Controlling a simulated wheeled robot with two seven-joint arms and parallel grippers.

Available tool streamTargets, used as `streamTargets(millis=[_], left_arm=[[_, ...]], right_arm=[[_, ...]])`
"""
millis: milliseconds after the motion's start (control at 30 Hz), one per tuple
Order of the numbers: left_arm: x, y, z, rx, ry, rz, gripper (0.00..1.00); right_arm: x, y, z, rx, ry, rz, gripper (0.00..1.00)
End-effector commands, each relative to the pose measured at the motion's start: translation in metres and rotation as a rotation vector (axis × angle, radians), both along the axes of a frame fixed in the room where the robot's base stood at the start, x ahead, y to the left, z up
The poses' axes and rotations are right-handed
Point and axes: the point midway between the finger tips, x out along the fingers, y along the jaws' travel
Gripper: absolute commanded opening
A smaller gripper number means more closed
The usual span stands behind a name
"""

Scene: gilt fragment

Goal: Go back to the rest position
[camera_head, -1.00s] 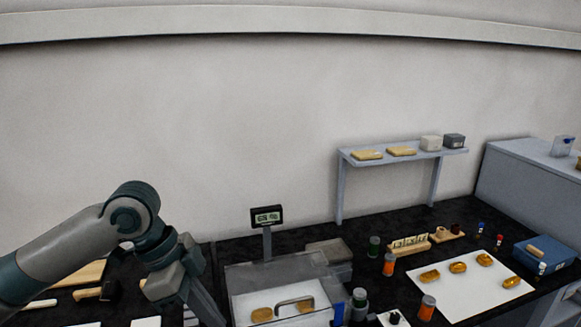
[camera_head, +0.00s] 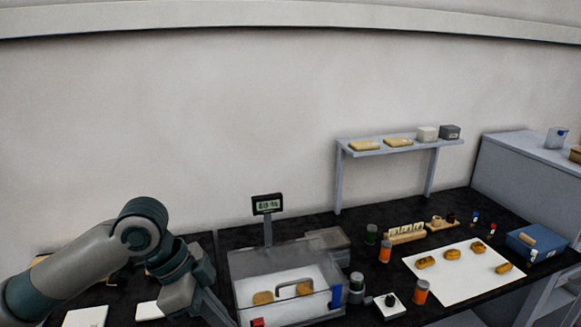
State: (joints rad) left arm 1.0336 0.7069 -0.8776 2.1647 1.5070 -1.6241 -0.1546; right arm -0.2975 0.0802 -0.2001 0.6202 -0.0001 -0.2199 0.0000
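My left arm comes in from the lower left and bends down at its wrist. My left gripper is below the picture's bottom edge or hidden, so its fingers do not show. My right arm and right gripper are not in the view. A clear-walled box (camera_head: 243,266) with a handle stands on the dark bench just right of my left arm. Two gold pieces (camera_head: 263,297) lie inside it. A small display on a post (camera_head: 267,205) stands behind it.
A white sheet (camera_head: 450,285) with several gold pieces lies on the right of the bench. Orange jars (camera_head: 421,292) and a white block with a black knob (camera_head: 388,304) stand near it. A blue box (camera_head: 534,243) is far right.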

Motion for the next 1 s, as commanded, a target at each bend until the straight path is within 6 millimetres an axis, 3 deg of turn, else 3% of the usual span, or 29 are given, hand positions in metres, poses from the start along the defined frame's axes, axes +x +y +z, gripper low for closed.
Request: streamTargets(millis=[267, 600, 1000], left_arm=[[-0.006, -0.02, -0.036, -0.046, -0.014, 0.039, 0.0], [-0.022, -0.05, -0.102, -0.147, -0.036, 0.196, 0.0], [-0.053, -0.048, -0.173, -0.208, -0.028, 0.508, 0.0]], right_arm=[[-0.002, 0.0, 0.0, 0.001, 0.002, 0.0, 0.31], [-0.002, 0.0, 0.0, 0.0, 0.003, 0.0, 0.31], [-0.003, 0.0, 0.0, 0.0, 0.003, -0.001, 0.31]])
